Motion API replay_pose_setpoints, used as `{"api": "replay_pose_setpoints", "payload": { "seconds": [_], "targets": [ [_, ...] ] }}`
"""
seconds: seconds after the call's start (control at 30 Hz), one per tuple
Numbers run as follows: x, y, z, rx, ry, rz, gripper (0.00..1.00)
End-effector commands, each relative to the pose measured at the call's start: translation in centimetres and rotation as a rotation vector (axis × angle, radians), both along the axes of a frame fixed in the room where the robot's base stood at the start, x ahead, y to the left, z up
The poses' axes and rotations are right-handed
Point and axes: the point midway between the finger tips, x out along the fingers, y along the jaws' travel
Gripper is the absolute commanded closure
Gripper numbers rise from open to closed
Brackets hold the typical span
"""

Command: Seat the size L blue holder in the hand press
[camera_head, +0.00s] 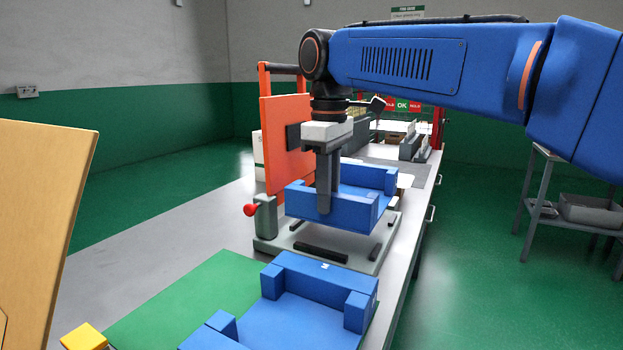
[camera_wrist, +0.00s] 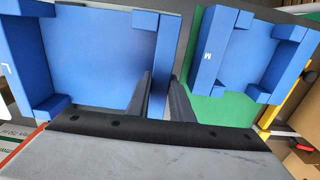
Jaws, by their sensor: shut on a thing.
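My gripper (camera_head: 325,208) is shut on the near wall of the size L blue holder (camera_head: 350,213). In the wrist view my gripper (camera_wrist: 160,88) has one finger on each side of that wall, and the holder (camera_wrist: 100,50) shows a white L at its left edge. The hand press has an orange upright plate (camera_head: 287,150), a red knob (camera_head: 250,210) and a pale base (camera_head: 270,246) with dark bars. The holder is level above the base and appears raised clear of it. Its underside is hidden.
A second blue holder (camera_head: 300,318), marked M (camera_wrist: 210,52), lies on a green mat (camera_head: 170,305) in front of the press. A yellow block (camera_head: 85,337) and a tan panel (camera_head: 40,220) are at left. Boxes stand farther along the bench.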

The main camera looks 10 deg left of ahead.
Motion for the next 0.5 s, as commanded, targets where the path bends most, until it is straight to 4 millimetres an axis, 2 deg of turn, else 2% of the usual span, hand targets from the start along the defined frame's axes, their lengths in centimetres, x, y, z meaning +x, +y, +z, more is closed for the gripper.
{"api": "replay_pose_setpoints", "payload": {
  "seconds": [0.27,0.5],
  "targets": [
    [0.0,0.0,-0.6,0.0,0.0,0.0,1.0],
    [0.0,0.0,-2.4,0.0,0.0,0.0,1.0]
  ]
}}
